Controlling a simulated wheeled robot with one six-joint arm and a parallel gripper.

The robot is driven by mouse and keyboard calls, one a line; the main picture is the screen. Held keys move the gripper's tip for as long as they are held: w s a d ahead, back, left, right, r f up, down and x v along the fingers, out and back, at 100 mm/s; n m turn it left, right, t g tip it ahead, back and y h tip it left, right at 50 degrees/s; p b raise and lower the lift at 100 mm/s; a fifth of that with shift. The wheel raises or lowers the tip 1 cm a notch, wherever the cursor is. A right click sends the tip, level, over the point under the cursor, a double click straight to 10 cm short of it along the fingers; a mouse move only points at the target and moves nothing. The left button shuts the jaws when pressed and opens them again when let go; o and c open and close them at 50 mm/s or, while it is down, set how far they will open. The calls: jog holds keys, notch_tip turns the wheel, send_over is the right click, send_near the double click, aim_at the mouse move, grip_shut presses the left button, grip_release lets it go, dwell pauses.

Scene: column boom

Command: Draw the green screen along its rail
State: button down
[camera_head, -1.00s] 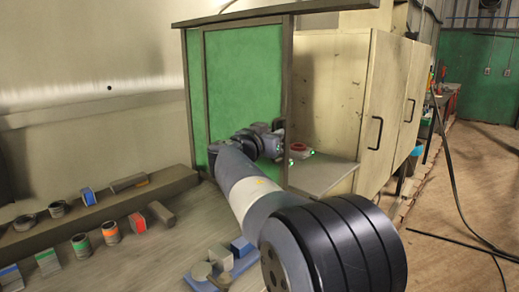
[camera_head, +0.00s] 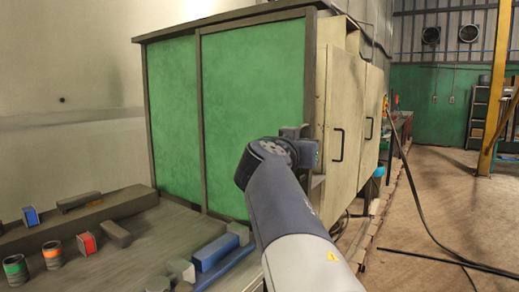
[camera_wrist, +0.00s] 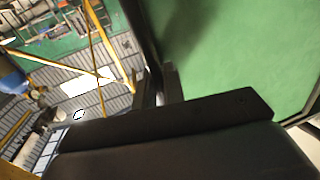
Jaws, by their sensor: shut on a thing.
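The green screen (camera_head: 253,75) is a framed green panel hanging under a dark top rail (camera_head: 235,20). It stands in front of the pale cabinet and spans the right part of the opening. A second green panel (camera_head: 174,120) shows to its left. My gripper (camera_head: 308,155) is at the screen's right edge, low on its frame. In the wrist view my gripper's fingers (camera_wrist: 158,88) are on the dark edge, with the green face (camera_wrist: 235,55) filling the right. The exact contact is partly hidden by my wrist.
The pale cabinet (camera_head: 342,110) stands right of the screen. A bench at left holds several tins and blocks, including a blue block (camera_head: 215,252) near my arm. Dark cables (camera_head: 425,215) lie on the open brick floor at right.

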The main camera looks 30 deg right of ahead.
jog(key=shift+s+d, duration=0.1)
jog(key=shift+s, duration=0.05)
jog(key=c, duration=1.6)
grip_release()
jog(key=shift+c, duration=0.2)
jog(key=b+v, duration=0.5)
jog(key=v, duration=0.5)
jog(key=shift+s+a, duration=0.25)
jog(key=shift+a, duration=0.1)
